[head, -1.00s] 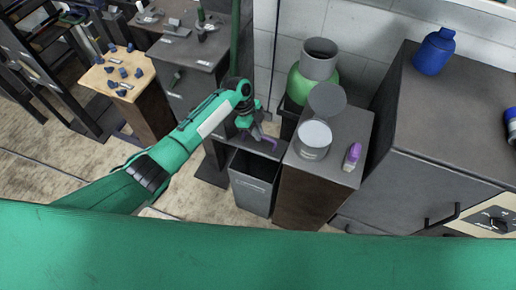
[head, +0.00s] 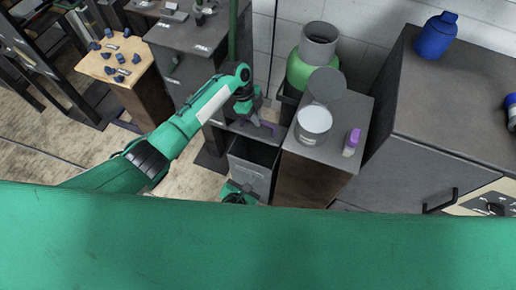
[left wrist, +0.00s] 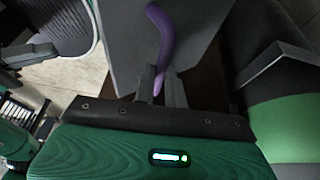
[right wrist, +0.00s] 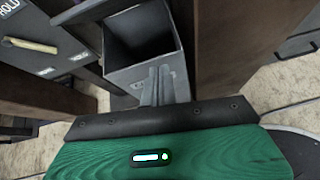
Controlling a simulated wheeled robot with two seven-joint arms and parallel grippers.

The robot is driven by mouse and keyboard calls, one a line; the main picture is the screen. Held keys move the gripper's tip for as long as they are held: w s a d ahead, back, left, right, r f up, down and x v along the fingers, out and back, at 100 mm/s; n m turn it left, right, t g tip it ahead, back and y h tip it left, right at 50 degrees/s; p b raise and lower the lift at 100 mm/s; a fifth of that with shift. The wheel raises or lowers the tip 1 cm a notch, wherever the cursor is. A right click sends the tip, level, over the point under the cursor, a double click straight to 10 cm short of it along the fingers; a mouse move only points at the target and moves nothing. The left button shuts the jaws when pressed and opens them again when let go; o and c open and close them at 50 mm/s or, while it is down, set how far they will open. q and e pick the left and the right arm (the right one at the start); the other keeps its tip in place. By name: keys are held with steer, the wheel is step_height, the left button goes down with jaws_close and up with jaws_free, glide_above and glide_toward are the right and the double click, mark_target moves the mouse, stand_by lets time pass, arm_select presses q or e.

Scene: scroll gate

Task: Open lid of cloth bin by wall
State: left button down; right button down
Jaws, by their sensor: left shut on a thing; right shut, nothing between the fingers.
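The cloth bin (head: 247,175) is a grey box on the floor beside a brown cabinet; its dark inside shows from above, also in the right wrist view (right wrist: 141,75). Its grey lid (left wrist: 125,35) is raised at the bin's back and has a curved purple handle (left wrist: 160,30). My left gripper (head: 258,121) is shut on the purple handle above the bin's back edge. My right gripper (right wrist: 158,85) is shut and empty at the bin's front wall; I cannot tell whether it touches. In the head view its fingertips are hidden.
The cabinet right of the bin carries a round white-topped tin (head: 314,121) and a purple-capped bottle (head: 352,142). A green gas cylinder (head: 301,72) stands behind. A dark grey cabinet (head: 190,80) is close on the left. Open floor (head: 185,180) lies front left.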

mark_target(262, 140)
arm_select(q)
steer(key=shift+f, duration=0.25)
arm_select(e)
steer(key=w+d+r+n+t, duration=0.1)
steer(key=w+d+r, duration=0.1)
steer(key=w, duration=0.9)
steer(key=shift+n+t, duration=0.3)
steer(key=shift+n, duration=0.1)
steer(key=shift+r, duration=0.2)
arm_select(q)
steer(key=shift+f, duration=0.15)
arm_select(e)
steer(key=shift+w+d+r, duration=0.3)
steer(key=shift+w+r, duration=0.45)
steer(key=shift+r, duration=0.05)
arm_select(q)
steer(key=c, duration=1.5)
jaws_free()
steer(key=shift+f, duration=0.1)
arm_select(e)
steer(key=shift+w, duration=0.15)
arm_select(q)
steer(key=shift+o, duration=0.2)
